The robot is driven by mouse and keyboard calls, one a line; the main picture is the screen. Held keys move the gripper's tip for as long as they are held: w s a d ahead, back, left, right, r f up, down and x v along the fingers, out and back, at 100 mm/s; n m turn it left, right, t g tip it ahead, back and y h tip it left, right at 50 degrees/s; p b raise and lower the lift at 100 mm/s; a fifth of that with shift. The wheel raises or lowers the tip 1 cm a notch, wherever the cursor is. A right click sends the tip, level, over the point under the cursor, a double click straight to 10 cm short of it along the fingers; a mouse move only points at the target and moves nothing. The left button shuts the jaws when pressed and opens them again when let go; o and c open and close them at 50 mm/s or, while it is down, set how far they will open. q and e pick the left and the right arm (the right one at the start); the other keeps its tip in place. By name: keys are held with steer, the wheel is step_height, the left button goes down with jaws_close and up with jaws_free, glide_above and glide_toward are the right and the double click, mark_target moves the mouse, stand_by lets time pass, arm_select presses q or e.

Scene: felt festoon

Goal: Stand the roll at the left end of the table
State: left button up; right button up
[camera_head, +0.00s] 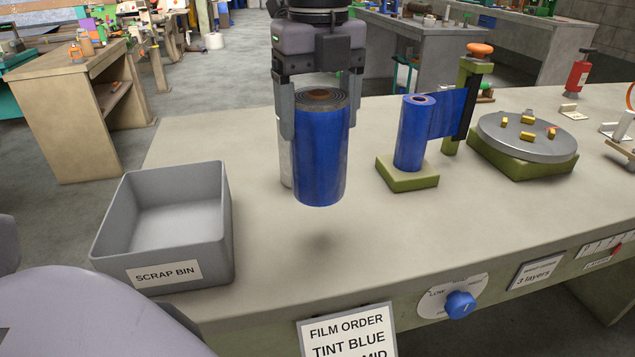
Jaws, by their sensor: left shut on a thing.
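A large blue film roll (320,155) is upright in my left gripper (320,108). The gripper comes down from above, with one finger on each side of the roll's top, and is shut on it. The roll hangs above the table (265,260), and a soft shadow lies on the surface below it. The left end of the table holds a grey scrap bin (222,225). A pale, whitish cylinder (285,160) shows behind the roll's left edge, mostly hidden. My right gripper is not in view.
A smaller blue roll (409,140) stands on a green base, its film running to a post with an orange knob (480,49). A round turntable (550,145) is at right. A dial (460,304) and order card (348,335) are at the front. Table around the shadow is clear.

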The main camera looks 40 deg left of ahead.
mark_target(318, 92)
arm_select(q)
step_height(318, 92, down, 9)
steer(key=shift+b, duration=0.4)
steer(key=shift+f, duration=0.25)
steer(key=o, duration=1.8)
steer(key=shift+c, duration=0.2)
steer(key=shift+r, duration=0.1)
steer(key=shift+r, duration=0.2)
step_height(318, 92, up, 11)
steer(key=shift+f+p, duration=0.1)
steer(key=shift+p, duration=0.7)
steer(key=shift+r, duration=0.55)
